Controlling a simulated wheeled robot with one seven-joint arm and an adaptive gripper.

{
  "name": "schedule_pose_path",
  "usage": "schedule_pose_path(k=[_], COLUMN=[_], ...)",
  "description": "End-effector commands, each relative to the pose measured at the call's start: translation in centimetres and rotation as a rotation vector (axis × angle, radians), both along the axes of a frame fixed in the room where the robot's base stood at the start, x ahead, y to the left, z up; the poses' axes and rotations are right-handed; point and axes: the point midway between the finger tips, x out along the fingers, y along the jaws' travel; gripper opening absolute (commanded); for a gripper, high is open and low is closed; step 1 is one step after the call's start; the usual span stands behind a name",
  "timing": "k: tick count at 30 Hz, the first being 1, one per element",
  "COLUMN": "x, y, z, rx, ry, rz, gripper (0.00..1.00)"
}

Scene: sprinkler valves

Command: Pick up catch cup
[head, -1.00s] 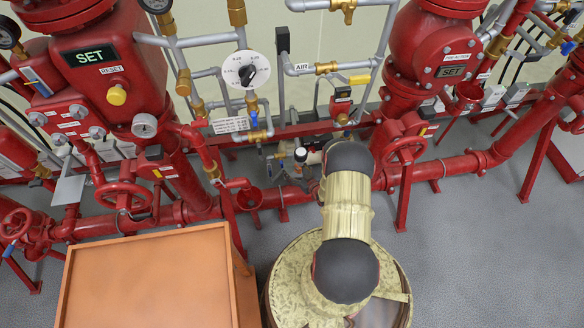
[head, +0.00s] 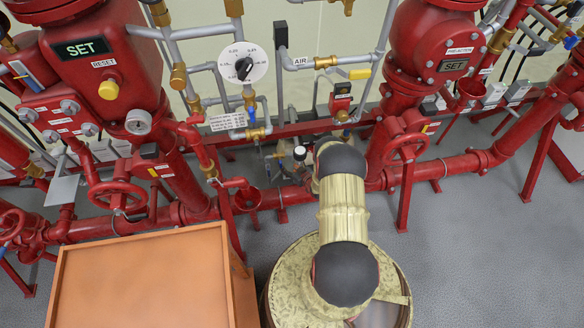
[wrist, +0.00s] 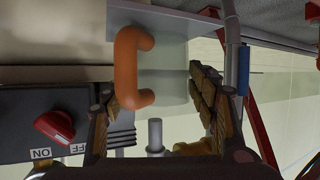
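The catch cup (wrist: 172,75) shows in the wrist view as a pale, see-through cup with a thick orange handle (wrist: 146,66). It touches a grey plate at the top of that picture. My gripper (wrist: 156,92) is open, with one finger beside the handle on the left and the other close to the cup's right side. I cannot tell whether either finger touches. In the head view, my arm hides the cup and my gripper.
In the wrist view, a red knob (wrist: 55,126) marked ON sits on a dark box at left, and a grey pipe with a blue part (wrist: 243,83) stands at right. In the head view, red valve piping (head: 455,165) fills the back and an orange cabinet (head: 145,280) stands front left.

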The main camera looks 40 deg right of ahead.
Motion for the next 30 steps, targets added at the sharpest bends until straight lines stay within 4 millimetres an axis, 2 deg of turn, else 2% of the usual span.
schedule_pose_path(k=[20,26,30], x=[0.00,0.01,0.03], y=[-0.01,-0.02,-0.03], z=[0.01,0.15,0.91], rx=[0.000,0.000,0.000], ry=[0.000,0.000,-0.001], rz=[0.000,0.000,0.000], gripper=[0.18,0.18,0.18])
